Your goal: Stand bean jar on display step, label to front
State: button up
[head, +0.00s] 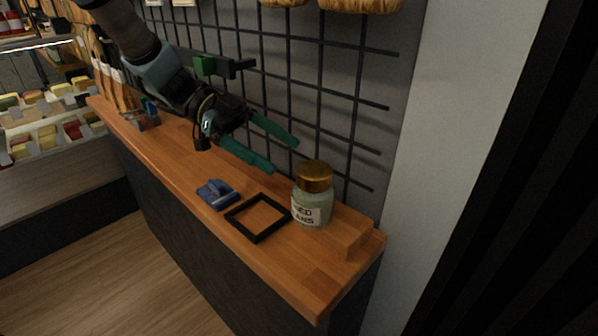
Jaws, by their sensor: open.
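The bean jar (312,207) is pale green glass with a gold lid and stands upright near the right end of the wooden counter. Its white label, partly readable as "ED" and "ANS", faces the counter's front side. A low wooden block (352,239), which looks like the display step, is at the counter's right end. The jar appears to stand just left of it; I cannot tell whether they touch. My gripper (285,158) has two green fingers, spread apart and empty. It is above the counter, up and left of the jar, with its fingers pointing towards the jar's side.
A black square frame (234,225) lies on the counter (178,160) left of the jar. A blue object (216,193) lies left of that frame. A dark grid rack (322,100) rises behind the counter, and a pale wall (455,130) stands to the right.

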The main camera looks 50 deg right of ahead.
jog(key=shift+b+v, duration=0.35)
jog(key=shift+v, duration=1.7)
